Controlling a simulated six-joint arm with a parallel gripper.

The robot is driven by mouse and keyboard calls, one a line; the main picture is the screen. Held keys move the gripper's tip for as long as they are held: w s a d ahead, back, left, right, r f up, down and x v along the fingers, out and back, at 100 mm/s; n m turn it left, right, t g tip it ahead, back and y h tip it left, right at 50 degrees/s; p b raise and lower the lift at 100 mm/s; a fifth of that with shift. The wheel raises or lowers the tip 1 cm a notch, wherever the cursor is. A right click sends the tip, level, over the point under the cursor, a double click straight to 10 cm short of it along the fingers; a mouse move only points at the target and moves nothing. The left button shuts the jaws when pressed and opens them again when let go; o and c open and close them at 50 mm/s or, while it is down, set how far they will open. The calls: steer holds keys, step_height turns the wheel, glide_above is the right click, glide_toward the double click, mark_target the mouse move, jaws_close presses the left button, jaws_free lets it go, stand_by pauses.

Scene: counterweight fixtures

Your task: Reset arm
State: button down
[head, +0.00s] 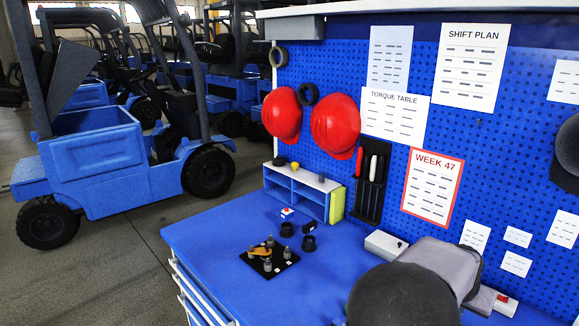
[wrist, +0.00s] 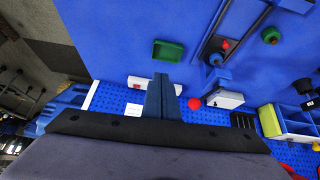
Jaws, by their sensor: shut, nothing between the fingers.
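My gripper (wrist: 161,77) shows in the wrist view with its two dark fingers pressed together. It is shut and empty, above the blue bench. In the head view, parts of my arm fill the lower right, and the fingers cannot be made out there. A black plate (head: 284,268) with several grey posts and an orange-brown piece (head: 262,250) lies on the bench in the head view, left of my arm. In the wrist view a green tray (wrist: 168,52) and a dark rail fixture (wrist: 218,44) with a red part lie beyond the fingertips.
The bench top (head: 205,240) is clear at its left. Red helmets (head: 335,125) hang above. A red-and-white box (head: 503,303) sits right of my arm. A blue forklift (head: 95,160) stands left.

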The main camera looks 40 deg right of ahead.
steer(key=w+a+f+n+y, duration=0.1)
steer(key=a+f+y, duration=0.2)
steer(key=a+f, duration=0.35)
steer(key=w+a+f+y, duration=0.2)
steer(key=a+f, duration=0.1)
steer(key=a, duration=0.6)
steer(key=w+a+n, duration=0.5)
steer(key=w+a, duration=0.1)
steer(key=a, duration=0.6)
steer(key=w+a+n+y, duration=0.1)
steer(key=w+a+n, duration=0.5)
steer(key=a, duration=0.5)
steer(key=w+a+n, duration=0.5)
steer(key=w+a, duration=0.1)
steer(key=a, duration=0.6)
steer(key=shift+w+a+f+n+y, duration=0.15)
steer(key=shift+a+f+n+y, duration=0.05)
steer(key=shift+a+n+y, duration=0.15)
